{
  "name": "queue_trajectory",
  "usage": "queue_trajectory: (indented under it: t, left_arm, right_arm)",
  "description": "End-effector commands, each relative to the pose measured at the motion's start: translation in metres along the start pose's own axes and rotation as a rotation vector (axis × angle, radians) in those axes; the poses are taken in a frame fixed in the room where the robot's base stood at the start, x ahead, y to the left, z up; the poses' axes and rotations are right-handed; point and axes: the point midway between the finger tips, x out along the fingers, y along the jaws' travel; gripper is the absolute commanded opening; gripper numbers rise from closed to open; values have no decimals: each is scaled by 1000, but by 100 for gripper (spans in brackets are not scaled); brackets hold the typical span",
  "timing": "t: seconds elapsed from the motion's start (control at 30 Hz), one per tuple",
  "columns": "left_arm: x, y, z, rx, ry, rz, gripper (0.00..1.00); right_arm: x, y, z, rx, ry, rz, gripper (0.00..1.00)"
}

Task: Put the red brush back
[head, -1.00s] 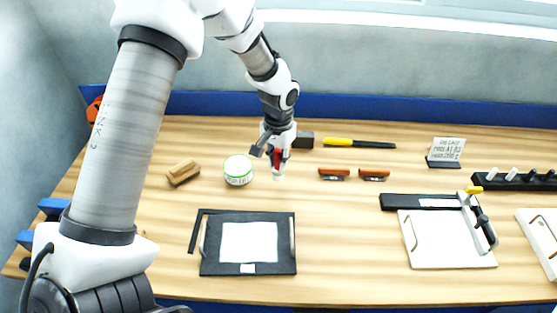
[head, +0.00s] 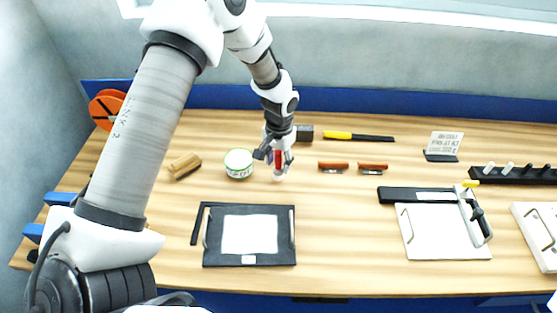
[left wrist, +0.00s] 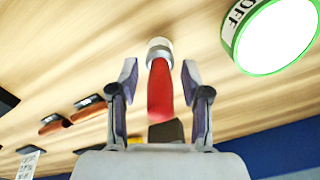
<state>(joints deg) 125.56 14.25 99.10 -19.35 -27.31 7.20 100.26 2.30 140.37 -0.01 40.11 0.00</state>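The red brush (head: 279,158) has a red handle, a metal collar and a pale tip pointing down at the table. It is upright or nearly so, behind the black board in the head view. My left gripper (head: 275,156) is around it from above. In the left wrist view, the red brush (left wrist: 160,92) lies between the two fingers of my left gripper (left wrist: 159,75), with a visible gap on each side, so the gripper looks open. I cannot tell whether the tip touches the table. My right gripper is out of view.
A green-rimmed white tin (head: 239,158) stands left of the brush, and a wooden block (head: 185,166) farther left. A black board (head: 287,255) with a white sheet lies in front. A dark block (head: 305,132) is behind.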

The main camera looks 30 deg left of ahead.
Motion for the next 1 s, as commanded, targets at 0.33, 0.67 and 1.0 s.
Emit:
queue_trajectory:
  t: [0.33, 0.67, 1.0]
  left_arm:
    - [-42, 0, -2, 0, 7, 1, 47]
    - [-116, 0, -1, 0, 4, 0, 47]
    - [-124, 0, 0, 0, 0, 0, 47]
  right_arm:
    - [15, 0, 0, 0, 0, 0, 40]
    - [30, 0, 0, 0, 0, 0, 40]
    - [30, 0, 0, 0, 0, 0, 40]
